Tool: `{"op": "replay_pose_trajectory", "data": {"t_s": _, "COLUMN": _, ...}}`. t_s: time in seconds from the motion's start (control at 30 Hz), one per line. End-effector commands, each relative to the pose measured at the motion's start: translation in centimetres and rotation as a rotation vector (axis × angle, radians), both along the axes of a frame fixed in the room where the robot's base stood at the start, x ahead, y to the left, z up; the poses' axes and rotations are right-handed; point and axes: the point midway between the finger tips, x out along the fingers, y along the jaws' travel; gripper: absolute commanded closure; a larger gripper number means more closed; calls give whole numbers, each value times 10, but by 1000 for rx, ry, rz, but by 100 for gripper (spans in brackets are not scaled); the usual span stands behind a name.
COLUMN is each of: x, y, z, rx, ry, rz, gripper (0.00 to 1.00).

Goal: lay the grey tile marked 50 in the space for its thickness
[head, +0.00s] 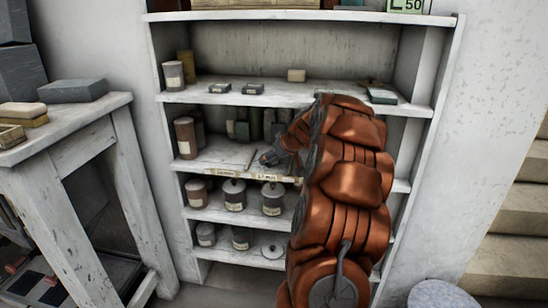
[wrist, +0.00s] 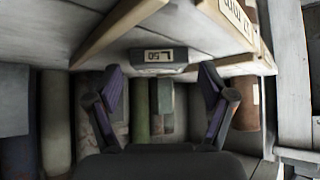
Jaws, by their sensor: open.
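A grey tile (wrist: 160,66) with a pale label that reads L 50 upside down shows in the wrist view. It lies between two wooden strips (wrist: 118,30), a little beyond my fingertips. My gripper (wrist: 162,80) is open, with one finger on each side of the tile's line and nothing held. In the head view my gripper (head: 270,158) is at the middle shelf (head: 220,160), above its labelled front edge. I cannot make out the tile there. A label on the right-hand strip (wrist: 236,14) is upside down and only partly readable.
Rolls and blocks (wrist: 140,105) stand close by in the wrist view. The shelf above holds small dark blocks (head: 253,88), and the one below holds lidded jars (head: 234,194). A worktable (head: 75,125) stands at left. A sign reading L50 (head: 407,5) is at the top.

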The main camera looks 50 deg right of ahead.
Motion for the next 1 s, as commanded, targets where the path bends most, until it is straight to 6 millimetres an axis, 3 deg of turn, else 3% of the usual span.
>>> {"op": "replay_pose_trajectory", "data": {"t_s": 0.6, "x": -70, "y": 12, "z": 73, "rx": -1, "ry": -4, "rz": 0, "gripper": 18}}
{"op": "replay_pose_trajectory", "data": {"t_s": 1.0, "x": -81, "y": 14, "z": 82, "rx": 1, "ry": -1, "rz": -1, "gripper": 18}}
